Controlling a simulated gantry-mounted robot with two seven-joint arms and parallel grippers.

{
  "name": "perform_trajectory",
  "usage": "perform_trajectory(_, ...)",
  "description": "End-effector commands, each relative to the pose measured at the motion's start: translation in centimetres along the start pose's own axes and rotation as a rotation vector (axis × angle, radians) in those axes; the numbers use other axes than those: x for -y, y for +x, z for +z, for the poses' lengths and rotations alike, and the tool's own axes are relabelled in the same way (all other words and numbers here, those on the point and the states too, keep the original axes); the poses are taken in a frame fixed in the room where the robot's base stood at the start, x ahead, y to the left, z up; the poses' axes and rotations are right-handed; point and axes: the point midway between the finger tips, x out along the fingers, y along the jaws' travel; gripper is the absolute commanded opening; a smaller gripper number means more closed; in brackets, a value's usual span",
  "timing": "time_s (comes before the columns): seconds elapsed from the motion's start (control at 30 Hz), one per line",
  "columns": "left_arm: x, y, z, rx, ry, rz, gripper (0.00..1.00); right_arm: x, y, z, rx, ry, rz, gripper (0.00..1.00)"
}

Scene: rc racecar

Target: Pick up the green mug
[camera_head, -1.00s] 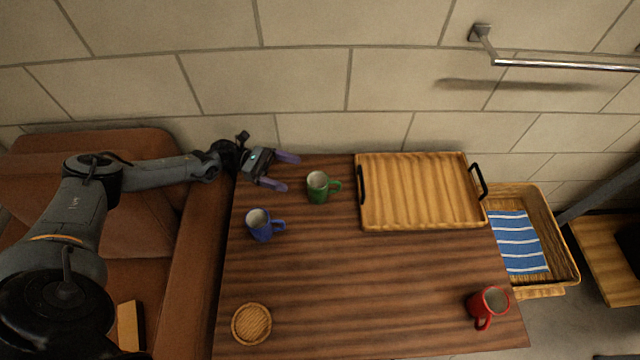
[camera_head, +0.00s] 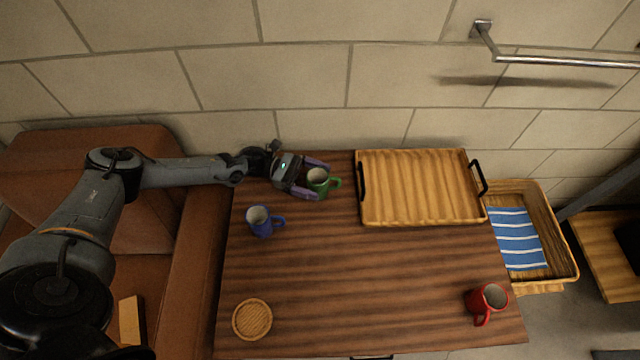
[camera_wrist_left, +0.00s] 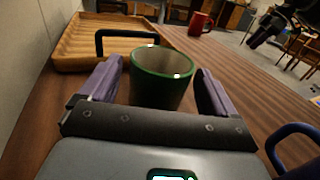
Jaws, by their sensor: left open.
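The green mug (camera_head: 319,183) stands upright on the wooden table, left of the tray, with its handle toward the right in the head view. My left gripper (camera_head: 317,180) is open, with one purple finger on each side of the mug. In the left wrist view the mug (camera_wrist_left: 161,80) sits between the two spread fingers of the gripper (camera_wrist_left: 158,88), with a gap visible on the right side. The mug's lower part is hidden behind the gripper body there.
A blue mug (camera_head: 261,222) stands close by, in front of my left gripper. A wooden tray (camera_head: 420,219) with black handles lies to the right. A red mug (camera_head: 487,300) and a round coaster (camera_head: 252,319) are near the front. The table's middle (camera_head: 370,285) is clear.

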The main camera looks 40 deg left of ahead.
Motion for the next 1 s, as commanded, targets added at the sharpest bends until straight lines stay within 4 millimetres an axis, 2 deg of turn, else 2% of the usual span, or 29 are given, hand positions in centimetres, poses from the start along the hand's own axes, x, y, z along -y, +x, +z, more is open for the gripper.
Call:
perform_trajectory(0.13, -0.06, 1.39, 0.11, 0.0, 0.001, 0.0, 0.91, 0.06, -0.15, -0.11, -0.001, 0.002, -0.002, 0.43)
perform_trajectory(0.37, -0.06, 1.53, 0.04, -0.001, 0.0, 0.001, 0.91, 0.06, -0.13, -0.13, -0.002, 0.002, -0.002, 0.43)
perform_trajectory(0.8, -0.06, 1.5, 0.06, -0.001, 0.001, 0.001, 0.26, -0.12, -0.1, -0.07, 0.0, -0.006, 0.004, 0.43)
perform_trajectory(1.0, -0.09, 1.51, 0.14, 0.0, 0.002, 0.001, 0.26, -0.16, -0.11, -0.06, 0.0, -0.008, 0.005, 0.43)
